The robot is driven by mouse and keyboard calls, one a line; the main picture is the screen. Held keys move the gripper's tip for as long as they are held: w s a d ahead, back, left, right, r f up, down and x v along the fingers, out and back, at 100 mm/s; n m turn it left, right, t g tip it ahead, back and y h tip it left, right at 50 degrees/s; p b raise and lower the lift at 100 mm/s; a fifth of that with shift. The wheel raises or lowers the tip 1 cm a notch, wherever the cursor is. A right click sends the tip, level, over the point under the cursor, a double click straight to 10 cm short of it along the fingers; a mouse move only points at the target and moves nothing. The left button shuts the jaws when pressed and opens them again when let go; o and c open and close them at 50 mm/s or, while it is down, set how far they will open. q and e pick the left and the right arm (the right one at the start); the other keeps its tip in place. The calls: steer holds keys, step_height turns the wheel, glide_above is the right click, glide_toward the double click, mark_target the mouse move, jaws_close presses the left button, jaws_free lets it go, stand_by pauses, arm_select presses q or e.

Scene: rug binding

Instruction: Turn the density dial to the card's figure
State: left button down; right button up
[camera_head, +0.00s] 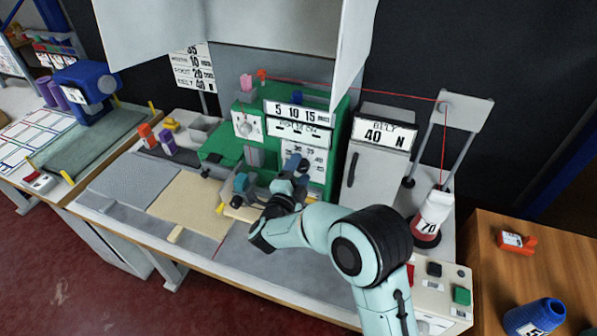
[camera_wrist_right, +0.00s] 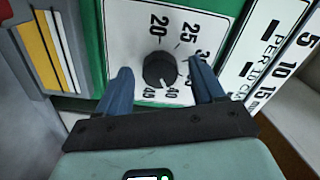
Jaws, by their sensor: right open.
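The density dial is a black round knob (camera_wrist_right: 160,70) on a white plate with figures from 20 to 45, on the front of the green machine (camera_head: 214,143). In the head view my right gripper (camera_head: 289,172) is in front of the white figure plate (camera_head: 308,155) and hides the knob. The card (camera_head: 193,68) stands at the back left. It shows 35 at its top line, which is partly cut off. My left gripper is not in view.
A panel marked 5 10 15 (camera_head: 297,111) is above the figure plate. A second dial (camera_head: 247,125) is at its left.

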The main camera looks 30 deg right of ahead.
steer(key=c, duration=1.1)
steer(key=shift+o, duration=0.2)
steer(key=n+p, duration=0.1)
steer(key=n, duration=0.2)
steer(key=shift+n, duration=0.4)
steer(key=shift+n+p, duration=1.05)
steer(key=shift+n, duration=0.85)
steer(key=o, duration=1.1)
steer(key=shift+c, duration=0.2)
